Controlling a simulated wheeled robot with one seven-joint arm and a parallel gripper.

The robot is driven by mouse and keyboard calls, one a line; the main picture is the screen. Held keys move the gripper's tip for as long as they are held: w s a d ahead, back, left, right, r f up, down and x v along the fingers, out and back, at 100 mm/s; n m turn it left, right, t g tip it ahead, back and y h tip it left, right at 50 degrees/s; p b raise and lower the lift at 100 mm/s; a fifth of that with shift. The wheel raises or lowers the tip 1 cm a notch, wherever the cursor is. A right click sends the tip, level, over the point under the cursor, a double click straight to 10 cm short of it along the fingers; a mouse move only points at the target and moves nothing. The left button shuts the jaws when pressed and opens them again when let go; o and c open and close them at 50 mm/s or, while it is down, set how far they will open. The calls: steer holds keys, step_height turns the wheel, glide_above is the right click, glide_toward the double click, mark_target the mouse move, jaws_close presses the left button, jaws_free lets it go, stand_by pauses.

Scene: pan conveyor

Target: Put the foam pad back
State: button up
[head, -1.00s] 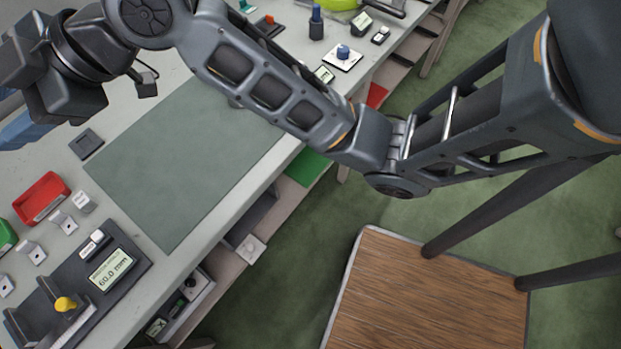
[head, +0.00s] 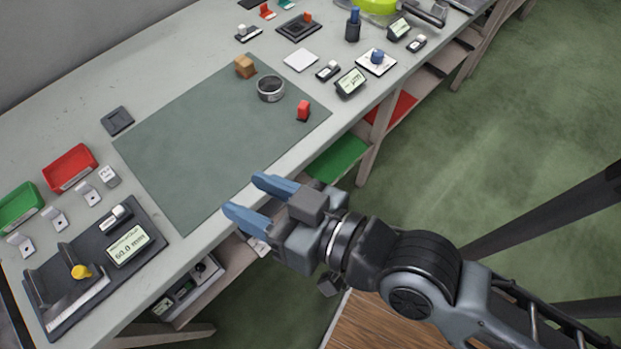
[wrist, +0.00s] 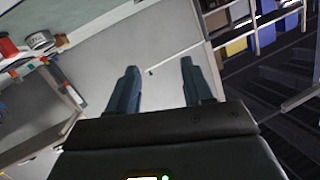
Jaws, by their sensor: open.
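I cannot tell for certain which thing is the foam pad. A flat dark grey square pad (head: 117,120) lies on the bench left of the green mat. A similar dark square pad (head: 298,27) lies at the back with a small red piece on it. A thin white square (head: 301,60) lies beyond the mat's far end. My gripper (head: 243,194) is open and empty, its blue fingers at the bench's front edge beside the mat. The wrist view shows the two fingers (wrist: 159,66) apart with nothing between them.
The green mat (head: 190,150) is mostly bare. Red (head: 70,167) and green (head: 20,207) bins and a gauge with a display (head: 128,246) are at left.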

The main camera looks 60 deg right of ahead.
steer(key=s+d+n, duration=0.1)
steer(key=s+d, duration=0.2)
steer(key=s, duration=0.4)
steer(key=s+d+n, duration=0.2)
steer(key=s+d, duration=0.2)
steer(key=s, duration=0.4)
steer(key=shift+s+r+g, duration=0.2)
steer(key=shift+r+g, duration=0.15)
steer(key=shift+g, duration=0.05)
